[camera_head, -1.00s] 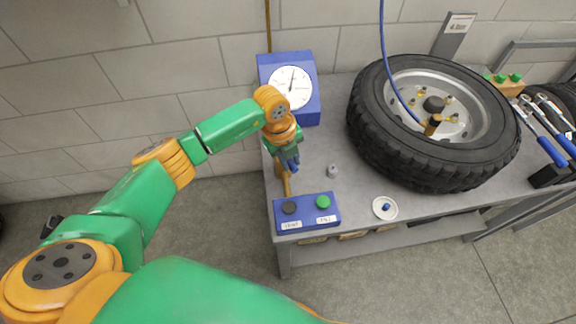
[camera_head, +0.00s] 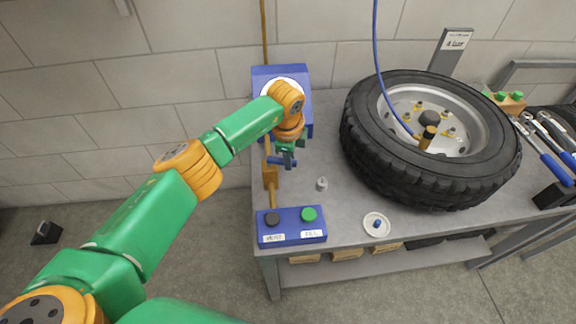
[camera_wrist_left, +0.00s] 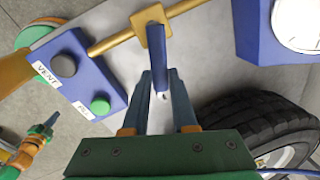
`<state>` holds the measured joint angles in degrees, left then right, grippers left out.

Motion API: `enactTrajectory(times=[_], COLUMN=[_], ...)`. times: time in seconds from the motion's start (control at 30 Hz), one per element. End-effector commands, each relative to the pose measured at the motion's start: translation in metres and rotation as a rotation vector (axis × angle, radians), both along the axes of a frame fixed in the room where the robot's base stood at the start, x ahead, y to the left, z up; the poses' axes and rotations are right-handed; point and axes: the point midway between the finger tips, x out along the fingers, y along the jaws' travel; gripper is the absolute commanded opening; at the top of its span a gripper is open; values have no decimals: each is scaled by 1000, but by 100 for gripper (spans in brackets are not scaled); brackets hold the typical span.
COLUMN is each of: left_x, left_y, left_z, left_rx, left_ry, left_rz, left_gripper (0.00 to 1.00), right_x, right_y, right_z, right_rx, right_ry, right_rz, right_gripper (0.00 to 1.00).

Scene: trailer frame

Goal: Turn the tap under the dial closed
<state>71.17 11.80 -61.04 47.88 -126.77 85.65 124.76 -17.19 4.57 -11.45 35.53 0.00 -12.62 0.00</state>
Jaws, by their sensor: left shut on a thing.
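The tap is a brass valve body (camera_head: 270,178) with a blue lever, on a brass pipe between the blue button box and the blue dial box (camera_head: 305,108). The lever (camera_wrist_left: 157,55) stands roughly crosswise to the pipe in the left wrist view. My left gripper (camera_head: 288,161) is shut on the lever's free end; its two fingers (camera_wrist_left: 163,85) flank it in the left wrist view. My arm covers most of the dial face in the head view; part of the dial (camera_wrist_left: 298,25) shows in the left wrist view. My right gripper (camera_wrist_left: 42,130) shows small there, its fingers unclear.
The button box (camera_head: 292,237) has a black and a green button. A large tyre (camera_head: 370,150) lies right of the tap, with a blue hose to it. A small grey part (camera_head: 321,184) and a white dish (camera_head: 370,231) lie on the grey bench. Bench is clear between them.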

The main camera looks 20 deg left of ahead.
Motion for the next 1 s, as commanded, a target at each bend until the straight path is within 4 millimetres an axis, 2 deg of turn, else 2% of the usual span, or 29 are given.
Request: enactTrajectory(times=[0.1, 0.43, 1.0], left_x=[5, 10, 12], left_y=[-1, 0, 1], left_z=[-3, -1, 0], left_rx=[-2, -1, 0], left_ry=[-2, -2, -1], left_rz=[86, 264, 329], left_gripper=[0, 0, 0], right_x=[0, 0, 0], right_y=[1, 1, 0], right_z=[-10, -20, -23], right_rx=[1, 1, 1], right_ry=[0, 0, 0], right_rz=[0, 0, 0], right_gripper=[0, 0, 0])
